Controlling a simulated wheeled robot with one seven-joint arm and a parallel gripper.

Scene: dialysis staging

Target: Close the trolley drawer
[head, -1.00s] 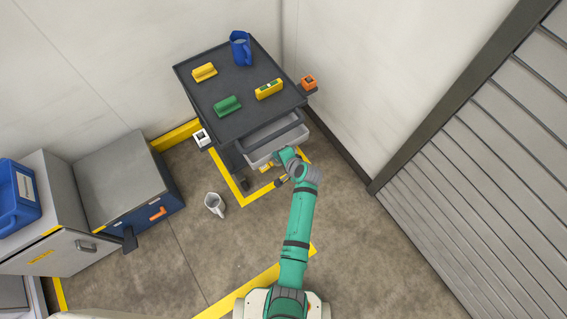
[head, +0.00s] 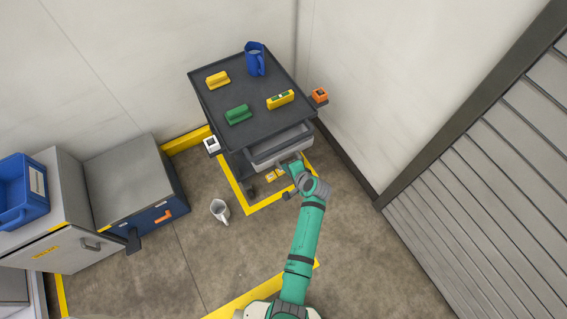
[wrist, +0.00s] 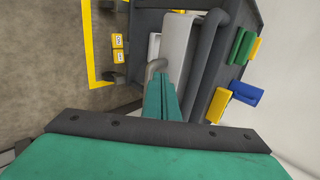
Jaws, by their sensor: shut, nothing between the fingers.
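The trolley (head: 250,88) has a dark grey top and stands against the back wall. Its light grey drawer (head: 282,148) is on the side facing me, below the top. The drawer front also shows in the wrist view (wrist: 178,42), beside a dark rounded bar. My gripper (head: 290,165) is shut and empty, low at the drawer front. In the wrist view its teal fingers (wrist: 160,97) point at the drawer; exact contact is unclear.
On the trolley top are a blue jug (head: 255,60), a yellow block (head: 218,80), a green block (head: 238,115) and a yellow level-like block (head: 280,99). Cabinets (head: 130,180) are at left; a slatted shutter (head: 480,180) is at right.

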